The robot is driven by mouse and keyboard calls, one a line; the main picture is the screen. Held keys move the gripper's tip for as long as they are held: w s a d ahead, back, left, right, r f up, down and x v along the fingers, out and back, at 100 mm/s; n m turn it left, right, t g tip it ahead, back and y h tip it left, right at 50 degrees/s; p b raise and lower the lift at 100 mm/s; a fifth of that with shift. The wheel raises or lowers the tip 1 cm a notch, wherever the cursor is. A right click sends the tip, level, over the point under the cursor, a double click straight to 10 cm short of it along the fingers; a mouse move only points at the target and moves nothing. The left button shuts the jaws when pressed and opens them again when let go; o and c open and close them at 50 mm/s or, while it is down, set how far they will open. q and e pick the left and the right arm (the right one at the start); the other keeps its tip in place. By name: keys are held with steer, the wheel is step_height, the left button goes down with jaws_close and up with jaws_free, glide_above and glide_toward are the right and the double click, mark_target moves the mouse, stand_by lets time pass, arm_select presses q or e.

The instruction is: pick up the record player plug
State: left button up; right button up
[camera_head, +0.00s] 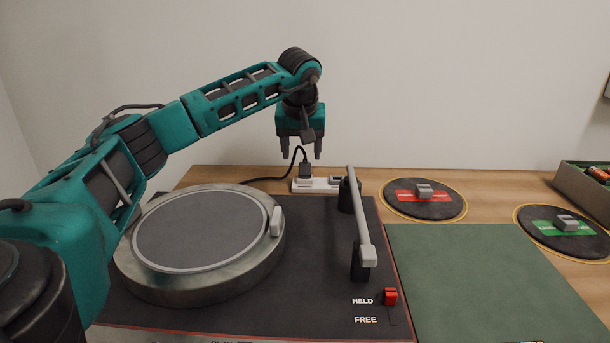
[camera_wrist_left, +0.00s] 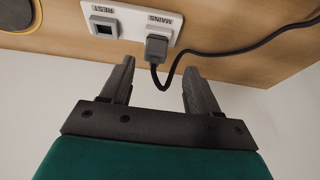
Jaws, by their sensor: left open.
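The record player plug (camera_head: 305,170) is dark grey and stands in a white socket strip (camera_head: 313,187) at the back of the table. In the left wrist view the plug (camera_wrist_left: 156,48) sits in the socket labelled MAINS, and its black cable loops away to the right. The other socket, labelled REST, is empty. My left gripper (camera_head: 299,156) is open and empty above the plug, fingers pointing down. In the left wrist view its fingertips (camera_wrist_left: 158,66) are apart, with the plug just beyond them and the cable loop showing between them. My right gripper is not in view.
The record player (camera_head: 290,300) has a round platter (camera_head: 200,228), a tonearm (camera_head: 358,215) and a red switch at HELD. Right of it lie a green mat (camera_head: 480,280), two round pads (camera_head: 420,207) (camera_head: 540,238) with grey blocks, and a box (camera_head: 585,190). A wall stands behind.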

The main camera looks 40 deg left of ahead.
mark_target(305, 163)
arm_select(q)
steer(key=x, duration=0.1)
steer(key=b+x, duration=0.1)
steer(key=x, duration=0.2)
steer(key=shift+w+d+f+b, duration=0.2)
steer(key=shift+w+f+b, duration=0.05)
steer(key=shift+f+b, duration=0.15)
steer(key=shift+w+a+f, duration=0.1)
steer(key=shift+f, duration=0.05)
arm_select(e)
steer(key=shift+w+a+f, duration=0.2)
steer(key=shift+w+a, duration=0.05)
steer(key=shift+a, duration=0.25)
arm_select(q)
steer(key=shift+c, duration=0.2)
steer(key=c, duration=0.9)
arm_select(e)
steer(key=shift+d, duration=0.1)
arm_select(q)
steer(key=shift+c, duration=0.2)
